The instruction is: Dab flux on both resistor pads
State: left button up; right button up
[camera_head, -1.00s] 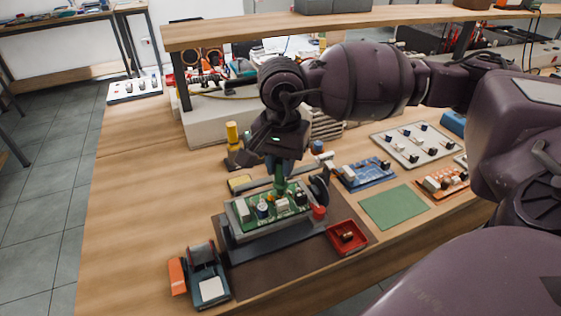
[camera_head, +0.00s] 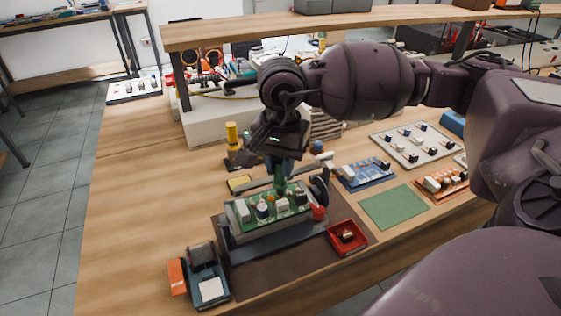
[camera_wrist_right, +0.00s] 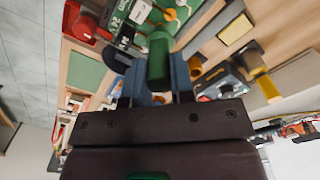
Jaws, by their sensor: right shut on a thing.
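My right gripper (camera_head: 280,172) is shut on a green flux pen (camera_head: 280,186). The pen points down over the back edge of the green circuit board (camera_head: 242,213). In the right wrist view the pen (camera_wrist_right: 159,60) sits between the two blue-grey fingers, with the board (camera_wrist_right: 117,20) beyond it. The board is held in a dark holder (camera_head: 262,240) and carries several components. The resistor pads are too small to make out. I cannot tell whether the pen tip touches the board. My left gripper is not in view.
The holder stands on a brown mat (camera_head: 285,272). A red tray (camera_head: 347,237) is at its right and a blue-grey dispenser (camera_head: 206,275) at its front left. A green mat (camera_head: 394,207) lies bare to the right. A yellow-topped item (camera_head: 232,135) stands behind. The left tabletop is clear.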

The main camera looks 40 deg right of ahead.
jog(key=shift+r+p, duration=0.7)
jog(key=shift+r, duration=1.5)
